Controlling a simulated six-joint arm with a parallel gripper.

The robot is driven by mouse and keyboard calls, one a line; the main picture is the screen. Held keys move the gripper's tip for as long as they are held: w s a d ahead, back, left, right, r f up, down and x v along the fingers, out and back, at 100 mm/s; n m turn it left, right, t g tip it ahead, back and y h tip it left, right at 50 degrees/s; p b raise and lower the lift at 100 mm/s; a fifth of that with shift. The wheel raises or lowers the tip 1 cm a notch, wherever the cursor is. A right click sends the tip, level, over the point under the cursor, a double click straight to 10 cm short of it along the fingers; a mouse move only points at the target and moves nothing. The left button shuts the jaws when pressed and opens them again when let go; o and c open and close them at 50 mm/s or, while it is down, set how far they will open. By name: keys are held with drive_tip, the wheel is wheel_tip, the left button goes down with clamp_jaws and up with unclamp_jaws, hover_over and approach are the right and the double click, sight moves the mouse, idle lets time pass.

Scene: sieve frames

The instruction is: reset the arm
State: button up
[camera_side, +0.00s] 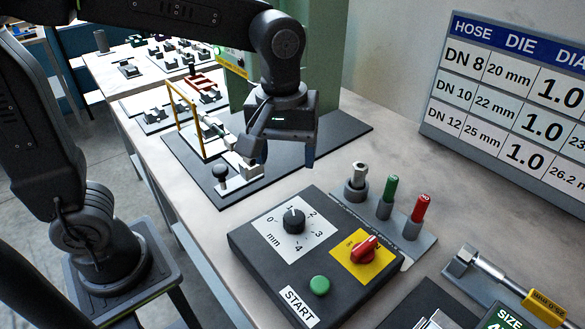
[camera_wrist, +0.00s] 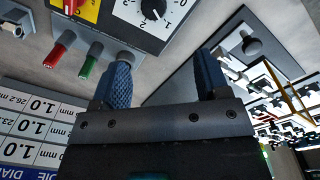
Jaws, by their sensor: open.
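My gripper (camera_side: 284,145) hangs from my arm above the dark base plate, behind the control box. In the wrist view its two blue-tipped fingers (camera_wrist: 163,85) stand wide apart with nothing between them. The control box (camera_side: 245,240) carries a black dial (camera_side: 293,222) marked 0 to 4 mm, a red switch (camera_side: 364,248) on a yellow plate and a green START button (camera_side: 319,285). In the side view the dial's white mark points up, near 1 and 2. The gripper is apart from the box.
A grey holder (camera_side: 415,243) with a metal piece (camera_side: 356,183), a green-handled (camera_side: 386,197) and a red-handled tool (camera_side: 417,216) stands right of the gripper. A black-knobbed lever (camera_side: 222,174) is at left. A size chart (camera_side: 510,95) stands at right. A caliper-like tool (camera_side: 500,278) lies front right.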

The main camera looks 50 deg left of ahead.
drive_tip(key=s+a+m+t, duration=0.5)
drive_tip(key=s+a+m, duration=0.3)
drive_tip(key=s+a, duration=0.1)
drive_tip(key=shift+s+a+r, duration=0.15)
drive_tip(key=shift+s+a, duration=0.05)
drive_tip(key=shift+s, duration=0.05)
idle(0.5)
